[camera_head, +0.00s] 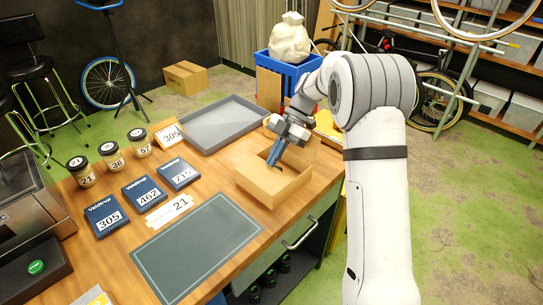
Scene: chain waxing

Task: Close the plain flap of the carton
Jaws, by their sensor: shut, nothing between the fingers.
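The small tan carton (262,189) sits on the wooden bench near its right edge. Its top is partly open, with a dark gap near my gripper. A tan panel (301,156) stands up at the carton's back right side; I cannot tell which flap is the plain one. My gripper (277,162) points down at the carton's opening, its fingers shut and empty. I cannot tell whether the fingertips touch the carton. The gripper and wrist hide part of the carton's far side.
A grey tray (237,106) lies behind the carton. A dark mat (198,246) lies in front. A blue crate (293,71) holding a pale sack is behind the bench.

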